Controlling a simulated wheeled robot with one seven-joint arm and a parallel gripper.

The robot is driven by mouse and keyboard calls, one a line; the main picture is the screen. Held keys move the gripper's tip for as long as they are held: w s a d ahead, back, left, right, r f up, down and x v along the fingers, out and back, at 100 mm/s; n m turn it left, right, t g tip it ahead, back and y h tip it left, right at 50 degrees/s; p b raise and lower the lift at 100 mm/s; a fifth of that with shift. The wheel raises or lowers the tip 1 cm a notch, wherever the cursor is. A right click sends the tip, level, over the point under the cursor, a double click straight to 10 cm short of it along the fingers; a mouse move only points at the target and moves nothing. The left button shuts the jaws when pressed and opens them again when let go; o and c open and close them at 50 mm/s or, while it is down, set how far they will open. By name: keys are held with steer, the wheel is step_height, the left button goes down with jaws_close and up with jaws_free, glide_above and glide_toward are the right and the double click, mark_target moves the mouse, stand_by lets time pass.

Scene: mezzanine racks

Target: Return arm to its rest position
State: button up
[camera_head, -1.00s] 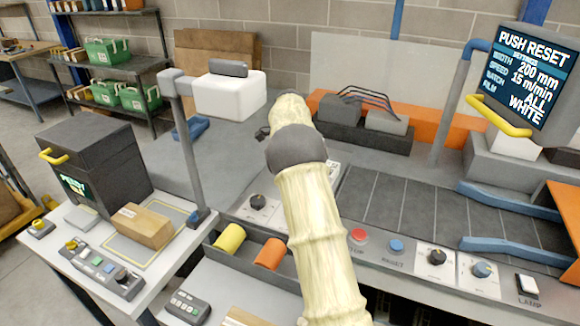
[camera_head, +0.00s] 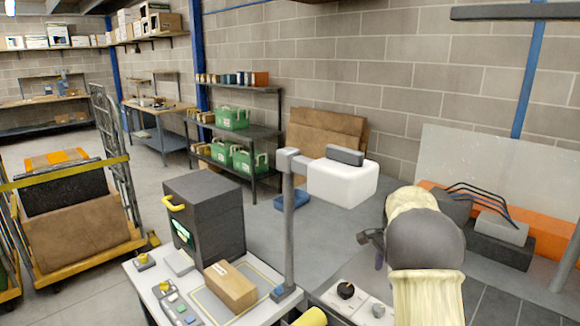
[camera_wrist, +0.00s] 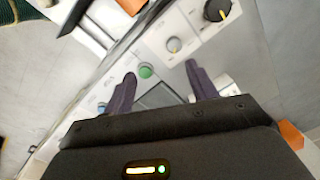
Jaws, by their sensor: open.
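My arm shows at the lower right of the head view as a pale, ribbed link with a dark round joint. My gripper (camera_head: 373,247) shows partly to the left of that joint, over the machine's control panel; the arm hides the rest of it. In the wrist view my gripper (camera_wrist: 160,84) has its two dark fingers spread apart with nothing between them.
A cardboard box (camera_head: 230,287) lies on the white side table, beside a dark printer-like box (camera_head: 205,222). A grey post (camera_head: 289,235) stands close to the left of my arm. A white rounded unit (camera_head: 342,184) is behind. A yellow-framed cart (camera_head: 75,215) stands at the left.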

steer(key=s+a+f+n, duration=0.1)
steer(key=s+a+n, duration=0.2)
steer(key=s, duration=0.6)
steer(key=s+a+f+n+t, duration=0.1)
steer(key=s+a+n, duration=0.3)
steer(key=s+n, duration=0.3)
steer(key=s+a+f+n+t, duration=0.1)
steer(key=s+a+n, duration=0.3)
steer(key=s, duration=0.7)
steer(key=shift+a+f+n, duration=0.2)
steer(key=shift+n, duration=0.2)
